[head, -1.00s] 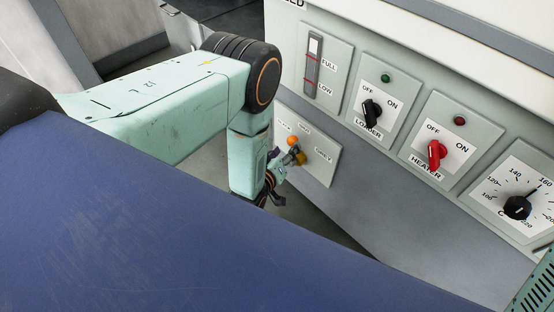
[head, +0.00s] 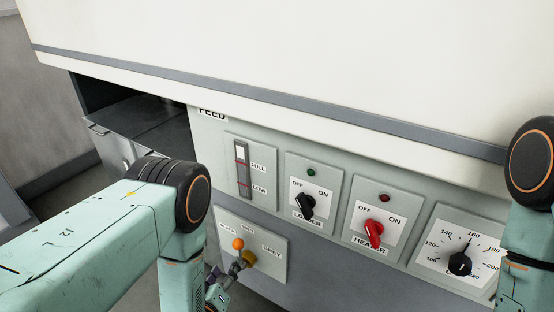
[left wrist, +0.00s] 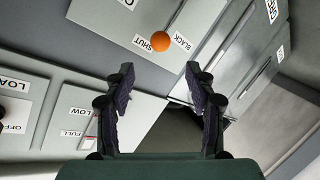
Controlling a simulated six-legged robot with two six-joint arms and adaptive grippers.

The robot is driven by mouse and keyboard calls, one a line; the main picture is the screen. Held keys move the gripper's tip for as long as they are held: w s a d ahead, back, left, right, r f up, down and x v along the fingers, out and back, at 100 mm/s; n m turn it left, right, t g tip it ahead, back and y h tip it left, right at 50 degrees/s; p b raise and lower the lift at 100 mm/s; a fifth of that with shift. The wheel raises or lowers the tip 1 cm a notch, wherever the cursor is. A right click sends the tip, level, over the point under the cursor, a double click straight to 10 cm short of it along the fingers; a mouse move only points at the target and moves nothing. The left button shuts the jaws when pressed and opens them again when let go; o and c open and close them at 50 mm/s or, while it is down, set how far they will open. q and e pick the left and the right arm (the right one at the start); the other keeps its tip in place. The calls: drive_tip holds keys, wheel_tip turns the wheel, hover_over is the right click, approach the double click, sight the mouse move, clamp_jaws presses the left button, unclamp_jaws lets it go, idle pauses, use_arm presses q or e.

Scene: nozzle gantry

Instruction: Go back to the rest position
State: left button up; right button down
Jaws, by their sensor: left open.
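My left gripper (head: 216,290) hangs at the lower left in the head view, in front of the labelled valve plate (head: 273,264). In the left wrist view the left gripper (left wrist: 160,75) has its two dark fingers spread with nothing between them. An orange ball knob (head: 238,243) stands out from the plate, beside a brownish-yellow fitting (head: 247,259). In the left wrist view the orange knob (left wrist: 160,41) shows beyond the fingertips, between the SHUT and BLACK labels, apart from the fingers. My right arm shows at the right edge; its gripper is out of view.
The panel carries a level gauge (head: 242,168), a black loader switch (head: 305,206), a red heater switch (head: 374,233) and a temperature dial (head: 460,263). A white housing (head: 330,60) overhangs them. A dark open recess (head: 120,105) lies at the left.

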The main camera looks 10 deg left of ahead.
use_arm(q)
drive_tip(key=s+f+m+g+p, duration=0.1)
drive_tip(key=s+f+m+g, duration=0.3)
drive_tip(key=s, duration=0.5)
drive_tip(key=s+f+m+g+p, duration=0.1)
drive_tip(key=s+f+g, duration=0.1)
drive_tip(key=s+g, duration=0.6)
drive_tip(key=s+r+m+g+p, duration=0.2)
drive_tip(key=s+r+p, duration=0.2)
drive_tip(key=s+r, duration=0.8)
drive_tip(key=shift+g+h, duration=0.4)
